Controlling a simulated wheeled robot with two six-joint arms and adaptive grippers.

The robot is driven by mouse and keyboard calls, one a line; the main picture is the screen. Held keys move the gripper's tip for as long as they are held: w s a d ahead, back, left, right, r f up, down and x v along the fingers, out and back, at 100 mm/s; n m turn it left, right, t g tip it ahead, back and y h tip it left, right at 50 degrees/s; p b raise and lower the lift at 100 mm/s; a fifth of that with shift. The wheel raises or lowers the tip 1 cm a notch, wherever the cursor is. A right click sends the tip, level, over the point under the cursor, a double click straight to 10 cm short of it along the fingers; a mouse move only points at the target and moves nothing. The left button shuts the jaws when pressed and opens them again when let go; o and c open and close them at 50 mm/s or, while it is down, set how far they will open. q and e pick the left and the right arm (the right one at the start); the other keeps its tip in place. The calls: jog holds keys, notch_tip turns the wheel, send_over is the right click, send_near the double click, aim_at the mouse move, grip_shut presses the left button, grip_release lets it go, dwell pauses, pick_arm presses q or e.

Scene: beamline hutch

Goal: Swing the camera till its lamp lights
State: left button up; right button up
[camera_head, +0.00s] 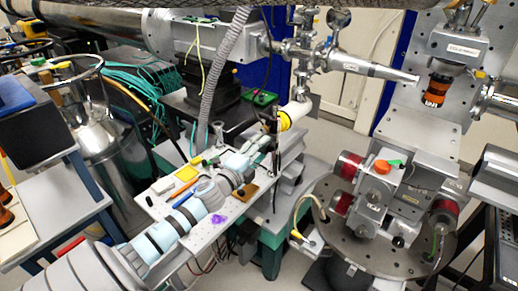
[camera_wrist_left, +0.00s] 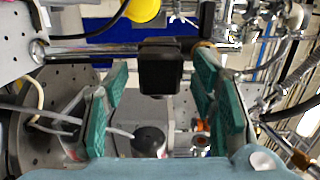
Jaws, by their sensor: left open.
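My left gripper (camera_head: 268,144) is open, at the far end of the pale blue and grey arm from the lower left. In the left wrist view its two green-padded fingers (camera_wrist_left: 160,105) stand apart. A black block (camera_wrist_left: 160,66) on a horizontal metal bar shows between the fingers, with gaps on both sides. I cannot tell whether it is part of the camera. A white cylinder with a yellow ring (camera_head: 291,114) is just beyond the gripper in the head view. A black camera-like body with an orange band (camera_head: 436,91) hangs at upper right. No lit lamp can be made out.
A pale perforated board (camera_head: 150,200) lies under my left arm, with a yellow pad (camera_head: 186,174) and small tools. A round dark stage (camera_head: 340,238) carries a block with red parts at right. A metal nozzle (camera_head: 375,68) juts above it. Cables crowd the left.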

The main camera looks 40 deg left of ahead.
aim_at(272, 150)
pick_arm(q)
grip_shut()
jog(key=shift+w+d+f+n+g+y+b, duration=0.15)
jog(key=shift+d+n+y, duration=0.25)
jog(key=shift+y, duration=0.25)
jog(key=shift+w+d+r+n+g+y+b, duration=0.1)
jog(key=shift+d+n+g+y, duration=0.15)
jog(key=shift+n+y, duration=0.4)
jog(key=shift+w+d+f+n+g+y+b, duration=0.15)
jog(key=shift+d+n+y, duration=0.25)
jog(key=shift+y, duration=0.3)
jog(key=n+y, duration=0.1)
jog(key=d+g+y, duration=0.1)
jog(key=shift+w+d+r+n+y+b, duration=0.15)
jog(key=shift+w+d+n+y+b, duration=0.05)
jog(key=shift+n+y+b, duration=0.15)
jog(key=shift+w+d, duration=0.55)
jog(key=shift+d, duration=0.2)
jog(key=shift+r, duration=0.1)
